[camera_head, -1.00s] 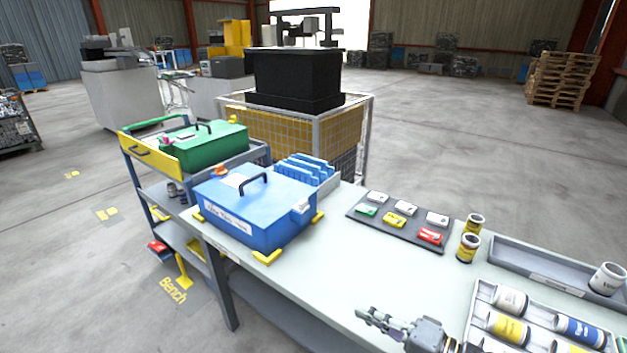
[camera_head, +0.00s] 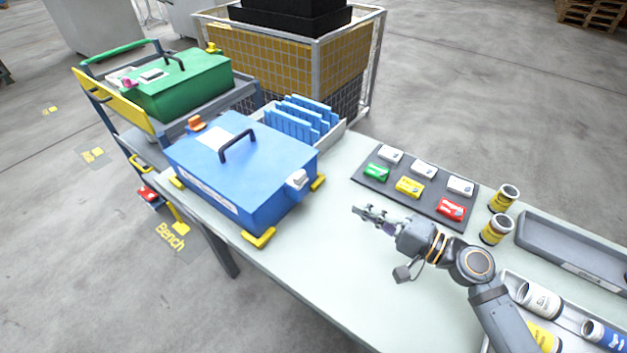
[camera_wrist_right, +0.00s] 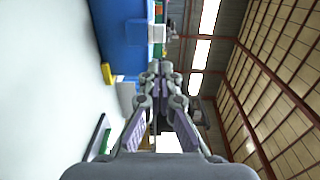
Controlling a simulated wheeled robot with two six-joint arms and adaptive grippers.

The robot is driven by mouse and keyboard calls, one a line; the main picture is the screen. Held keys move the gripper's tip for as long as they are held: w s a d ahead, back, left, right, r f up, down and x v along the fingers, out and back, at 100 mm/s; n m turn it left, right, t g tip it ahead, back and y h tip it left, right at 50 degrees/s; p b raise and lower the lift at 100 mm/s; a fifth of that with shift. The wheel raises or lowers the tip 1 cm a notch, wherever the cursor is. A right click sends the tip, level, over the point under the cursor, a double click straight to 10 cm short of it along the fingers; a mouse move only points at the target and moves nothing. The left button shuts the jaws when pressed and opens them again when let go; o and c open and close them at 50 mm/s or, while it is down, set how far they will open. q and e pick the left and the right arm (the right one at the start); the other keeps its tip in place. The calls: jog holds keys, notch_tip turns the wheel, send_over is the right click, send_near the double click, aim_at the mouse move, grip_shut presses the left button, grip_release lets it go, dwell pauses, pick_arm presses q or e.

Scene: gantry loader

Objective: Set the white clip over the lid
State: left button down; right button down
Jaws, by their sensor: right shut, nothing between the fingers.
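The blue box stands on the bench with its blue lid (camera_head: 262,150) on top, a dark handle and a white label. The white clip (camera_head: 297,179) is on the box's right-hand side, close below the lid's edge; whether it overlaps the lid is too small to tell. My right gripper (camera_head: 357,211) is shut and empty, above the bench to the right of the box and apart from the clip. In the right wrist view the gripper (camera_wrist_right: 160,66) points toward the blue box (camera_wrist_right: 122,35), with the white clip (camera_wrist_right: 157,33) beside it. My left gripper is out of view.
A dark mat (camera_head: 373,181) with several small coloured packs lies just behind the right gripper. Yellow corner stops (camera_head: 259,238) surround the box. A rack of blue dividers (camera_head: 297,120) stands behind it. Yellow-labelled cans (camera_head: 495,229) and trays fill the right side. The bench's front middle is clear.

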aim_at(302, 178)
jog(key=p+x, duration=0.2)
jog(key=x, duration=0.4)
jog(key=p+x, duration=0.1)
jog(key=x, duration=0.5)
jog(key=shift+a+r+p, duration=0.2)
jog(key=shift+r+p, duration=0.05)
jog(key=shift+p, duration=0.1)
jog(key=shift+w+a+f, duration=0.15)
jog(key=shift+w+a, duration=0.2)
jog(key=shift+a, duration=0.1)
